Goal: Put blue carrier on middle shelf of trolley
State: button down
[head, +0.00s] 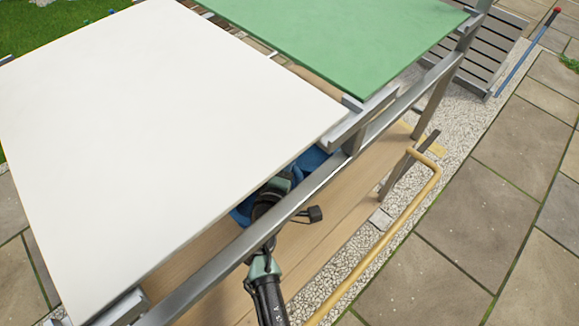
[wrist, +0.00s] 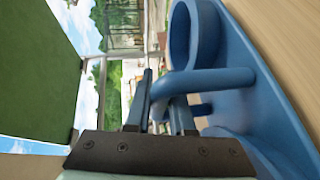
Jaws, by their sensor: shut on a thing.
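The blue carrier (wrist: 260,100) fills the right of the wrist view, with a ring-shaped holder and a bar handle (wrist: 210,82). My gripper (wrist: 162,88) is shut on this handle. In the head view the carrier (head: 311,160) shows only in part, under the white top panel and behind the trolley's metal rail (head: 250,235). My gripper's tips are hidden there. The wooden middle shelf (head: 350,205) of the trolley lies below the carrier. The carrier's base is close to the wood (wrist: 290,35); I cannot tell if they touch.
The white panel (head: 160,130) and green panel (head: 350,40) form a roof close above my gripper. The metal rail and an upright (head: 435,95) bound the near side. A yellow handle bar (head: 385,235) sticks out at the right. Bare shelf shows right of my arm.

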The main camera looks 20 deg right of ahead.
jog(key=shift+f+b, duration=0.8)
jog(key=shift+f, duration=0.95)
jog(key=shift+f, duration=0.1)
jog(key=shift+f, duration=0.15)
jog(key=c, duration=0.8)
grip_release()
jog(key=shift+r, duration=0.3)
jog(key=p+v, duration=0.2)
jog(key=v, duration=0.9)
jog(key=shift+s+a, duration=0.3)
jog(key=shift+s, duration=0.05)
